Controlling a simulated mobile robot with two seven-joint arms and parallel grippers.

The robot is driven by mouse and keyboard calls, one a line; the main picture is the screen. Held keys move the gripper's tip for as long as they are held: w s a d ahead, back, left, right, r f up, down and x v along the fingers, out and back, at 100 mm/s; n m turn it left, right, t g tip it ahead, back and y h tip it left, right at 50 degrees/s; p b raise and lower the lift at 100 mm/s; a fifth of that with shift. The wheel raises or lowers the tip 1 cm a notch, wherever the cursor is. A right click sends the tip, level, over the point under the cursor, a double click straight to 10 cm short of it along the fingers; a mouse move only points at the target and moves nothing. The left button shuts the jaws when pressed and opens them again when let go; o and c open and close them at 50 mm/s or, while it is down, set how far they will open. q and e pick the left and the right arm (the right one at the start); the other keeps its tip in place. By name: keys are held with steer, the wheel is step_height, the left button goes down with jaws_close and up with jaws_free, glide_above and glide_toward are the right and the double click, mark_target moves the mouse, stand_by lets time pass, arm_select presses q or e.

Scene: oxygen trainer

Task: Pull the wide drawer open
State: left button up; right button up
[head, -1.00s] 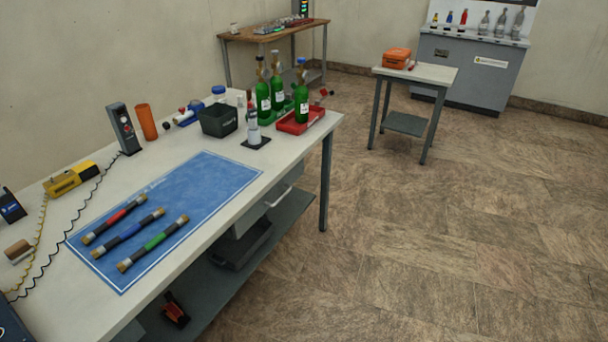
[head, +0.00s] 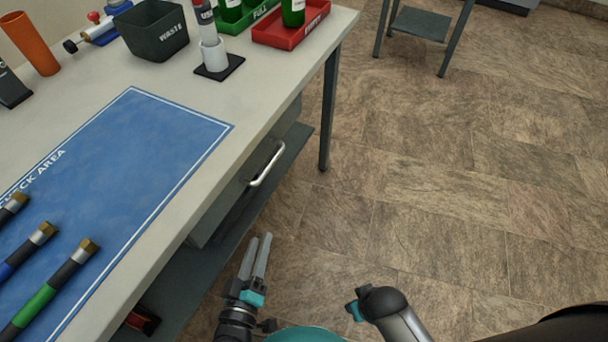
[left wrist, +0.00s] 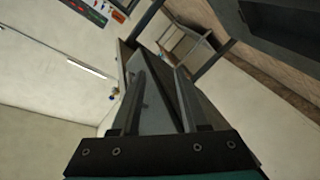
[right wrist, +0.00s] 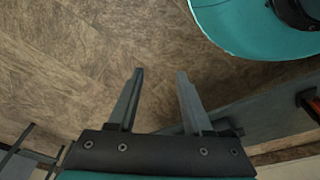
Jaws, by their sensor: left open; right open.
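The wide drawer (head: 228,203) is a grey box under the white workbench top, and it looks shut. Its pale bar handle (head: 267,164) faces the open floor on the right. My left gripper (head: 259,238) is open and empty, in front of and nearer than the handle, with a clear gap to it. Its two fingers also show in the left wrist view (left wrist: 160,72), with grey panels beyond them that I cannot identify surely. My right gripper (right wrist: 160,73) is open and empty over brown floor in the right wrist view.
The workbench top (head: 215,150) overhangs the drawer. A lower shelf (head: 185,262) runs beneath, and a dark bench leg (head: 329,115) stands beyond the handle. A blue mat (head: 120,180) with coloured tubes and a black waste bin (head: 152,32) are on top. The floor (head: 440,200) to the right is free.

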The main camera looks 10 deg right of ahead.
mark_target(273, 159)
arm_select(q)
step_height(273, 159, up, 6)
steer(key=w+d+n+t+b, duration=0.1)
steer(key=w+n+t+b, duration=0.1)
steer(key=n+t+b, duration=0.15)
steer(key=shift+m+h, duration=0.3)
steer(key=shift+m, duration=0.05)
steer(key=x, duration=0.4)
steer(key=b+x, duration=0.1)
steer(key=x, duration=0.3)
steer(key=b+x, duration=0.1)
steer(key=x, duration=0.4)
steer(key=shift+s+d+r, duration=0.1)
steer(key=shift+d+r, duration=0.05)
steer(key=shift+r, duration=0.1)
steer(key=shift+w+d+r+b, duration=0.2)
steer(key=shift+w+b, duration=0.15)
steer(key=shift+w, duration=0.25)
arm_select(e)
steer(key=w+r+t, duration=0.1)
steer(key=w+r, duration=0.3)
steer(key=r, duration=0.4)
steer(key=shift+w+a+r+t, duration=0.3)
steer(key=shift+a+r, duration=0.05)
arm_select(q)
jaws_close()
